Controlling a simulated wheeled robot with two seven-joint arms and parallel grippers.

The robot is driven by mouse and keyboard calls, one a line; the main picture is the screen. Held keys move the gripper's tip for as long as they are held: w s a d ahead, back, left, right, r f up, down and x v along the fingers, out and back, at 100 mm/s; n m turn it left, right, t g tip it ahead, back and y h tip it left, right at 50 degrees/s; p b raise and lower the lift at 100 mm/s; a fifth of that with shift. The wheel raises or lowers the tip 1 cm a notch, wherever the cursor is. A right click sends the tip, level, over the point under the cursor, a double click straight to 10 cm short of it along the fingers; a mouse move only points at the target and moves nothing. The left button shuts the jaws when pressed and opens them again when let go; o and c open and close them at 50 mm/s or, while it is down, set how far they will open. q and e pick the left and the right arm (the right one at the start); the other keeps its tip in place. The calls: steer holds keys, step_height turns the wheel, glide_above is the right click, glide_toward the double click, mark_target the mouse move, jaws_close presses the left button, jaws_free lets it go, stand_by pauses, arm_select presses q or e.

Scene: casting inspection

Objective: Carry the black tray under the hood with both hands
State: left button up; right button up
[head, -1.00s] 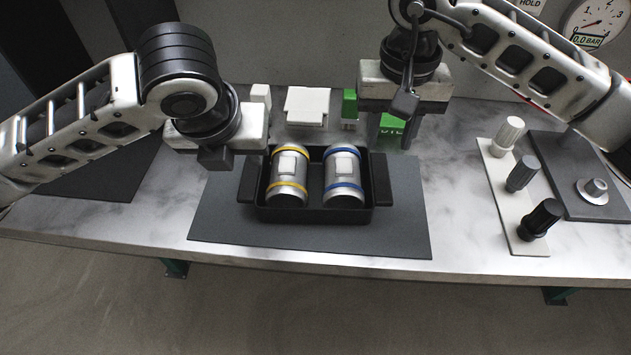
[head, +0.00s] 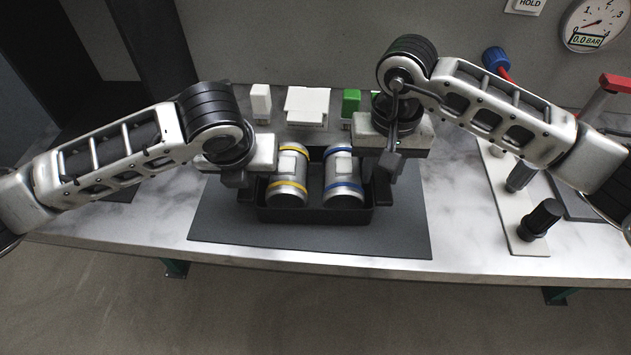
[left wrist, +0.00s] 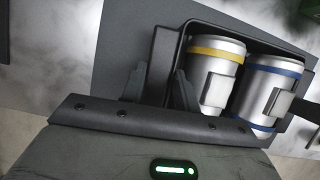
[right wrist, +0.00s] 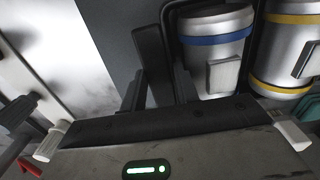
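The black tray (head: 315,215) rests on a dark grey mat and holds two silver cylinders, one with yellow bands (head: 290,190) and one with blue bands (head: 343,190). My left gripper (head: 238,182) is at the tray's left end. In the left wrist view its fingers stand apart, either side of the left handle (left wrist: 162,60). My right gripper (head: 388,170) is at the right end. In the right wrist view its open fingers straddle the right handle (right wrist: 150,55). Firm contact with the handles does not show. I cannot make out a hood.
The mat (head: 310,240) is clear in front of the tray. Behind it stand a white block (head: 261,103), a white box (head: 307,105) and a green block (head: 350,102). At right, a white strip (head: 500,185) carries knobs, including a black one (head: 540,218). A gauge (head: 592,25) hangs on the wall.

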arm_select(q)
steer(key=shift+c, duration=0.4)
arm_select(e)
steer(key=shift+c, duration=0.4)
arm_select(q)
steer(key=shift+w+r, duration=0.1)
steer(key=shift+r, duration=0.2)
arm_select(e)
steer(key=shift+w+r, duration=0.1)
steer(key=shift+r, duration=0.2)
